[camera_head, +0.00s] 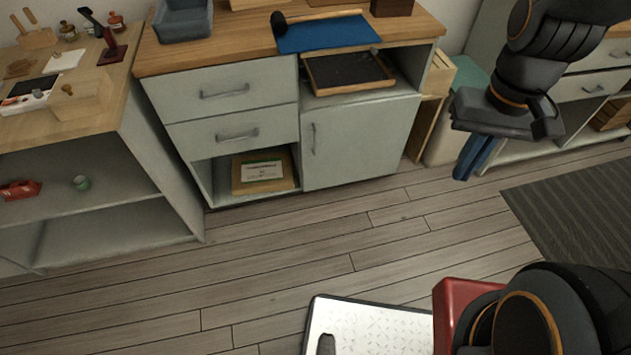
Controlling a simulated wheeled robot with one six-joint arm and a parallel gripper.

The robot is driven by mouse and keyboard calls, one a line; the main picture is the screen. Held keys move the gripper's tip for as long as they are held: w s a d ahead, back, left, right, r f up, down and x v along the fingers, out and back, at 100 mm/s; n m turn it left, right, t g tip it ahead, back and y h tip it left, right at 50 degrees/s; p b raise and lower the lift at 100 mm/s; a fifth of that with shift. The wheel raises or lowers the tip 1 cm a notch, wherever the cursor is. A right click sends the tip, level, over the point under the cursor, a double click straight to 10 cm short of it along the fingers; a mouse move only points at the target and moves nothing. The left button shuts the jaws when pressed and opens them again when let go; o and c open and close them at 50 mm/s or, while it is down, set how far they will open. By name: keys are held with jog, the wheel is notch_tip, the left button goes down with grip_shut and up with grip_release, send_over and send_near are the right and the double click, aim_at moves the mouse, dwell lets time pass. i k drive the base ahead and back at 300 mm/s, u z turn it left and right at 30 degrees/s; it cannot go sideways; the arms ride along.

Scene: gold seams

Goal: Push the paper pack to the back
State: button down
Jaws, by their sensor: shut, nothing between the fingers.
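The paper pack (262,172) is a brown pack with a white and green label. It sits in the open lower compartment (213,181) of the grey cabinet, under two drawers and left of a closed door. Its front part shows near the compartment's opening; how much room lies behind it is hard to tell in the shadow. My gripper (468,172) is at the upper right, in the air, pointing down with its dark blue fingers together. It is empty and well apart from the pack, to the right of the cabinet.
The cabinet door (360,143) is closed. A tray (347,72) sits in the open slot above it. A shelf unit (80,188) stands at the left. The wooden floor (280,245) before the cabinet is clear. A dark rug (585,205) lies at the right.

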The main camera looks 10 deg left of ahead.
aim_at(271, 172)
jog(key=z, duration=1.35)
jog(key=k, duration=0.85)
jog(key=u, duration=2.15)
